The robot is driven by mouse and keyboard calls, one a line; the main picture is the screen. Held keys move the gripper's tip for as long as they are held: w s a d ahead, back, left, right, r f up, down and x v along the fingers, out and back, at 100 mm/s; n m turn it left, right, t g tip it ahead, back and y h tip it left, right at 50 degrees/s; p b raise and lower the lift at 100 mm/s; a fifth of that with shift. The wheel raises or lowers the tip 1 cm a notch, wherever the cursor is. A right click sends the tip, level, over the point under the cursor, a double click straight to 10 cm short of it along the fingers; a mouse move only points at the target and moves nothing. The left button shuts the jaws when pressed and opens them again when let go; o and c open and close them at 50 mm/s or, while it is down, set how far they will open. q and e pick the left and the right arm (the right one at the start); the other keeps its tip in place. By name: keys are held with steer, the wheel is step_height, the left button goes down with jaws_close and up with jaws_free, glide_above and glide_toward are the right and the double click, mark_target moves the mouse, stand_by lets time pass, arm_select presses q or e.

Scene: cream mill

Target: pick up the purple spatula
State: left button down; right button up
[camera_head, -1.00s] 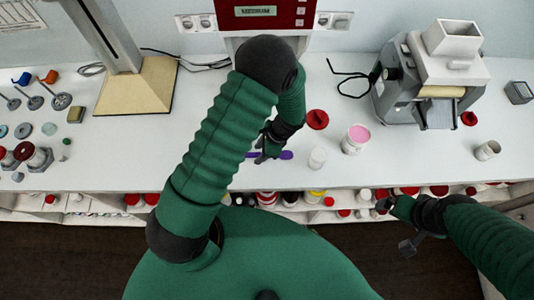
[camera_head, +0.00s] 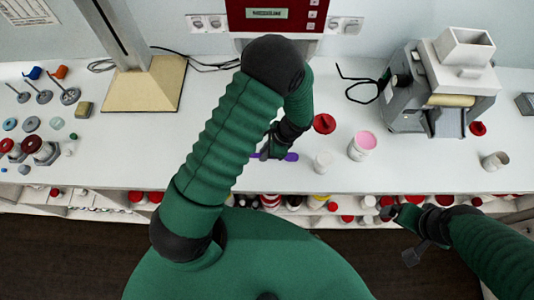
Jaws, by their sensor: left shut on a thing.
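The purple spatula (camera_head: 290,157) lies at the front middle of the white table. Only its right end and a bit on the left show; my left arm and gripper cover the rest. My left gripper (camera_head: 266,155) is shut on the spatula at table height; whether the spatula is clear of the surface cannot be told. My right gripper (camera_head: 402,234) is low at the right, in front of the table edge and away from the spatula.
A white jar (camera_head: 323,162), a pink-filled cup (camera_head: 362,145) and a red lid (camera_head: 324,123) stand right of the spatula. A grey mill (camera_head: 440,95) is at the back right. Shelves under the table (camera_head: 130,150) hold several jars. The table's left-middle is clear.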

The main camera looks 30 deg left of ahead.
arm_select(q)
step_height(320, 180, up, 3)
steer(key=shift+w+f+b, duration=0.1)
steer(key=shift+f+b, duration=0.1)
steer(key=shift+b, duration=0.2)
steer(key=s+d+r+b, duration=0.1)
steer(key=s+d+b, duration=0.2)
steer(key=s+d, duration=0.8)
steer(key=shift+s+d+r+b, duration=0.15)
steer(key=shift+d+r+b, duration=0.05)
steer(key=shift+d+b, duration=0.15)
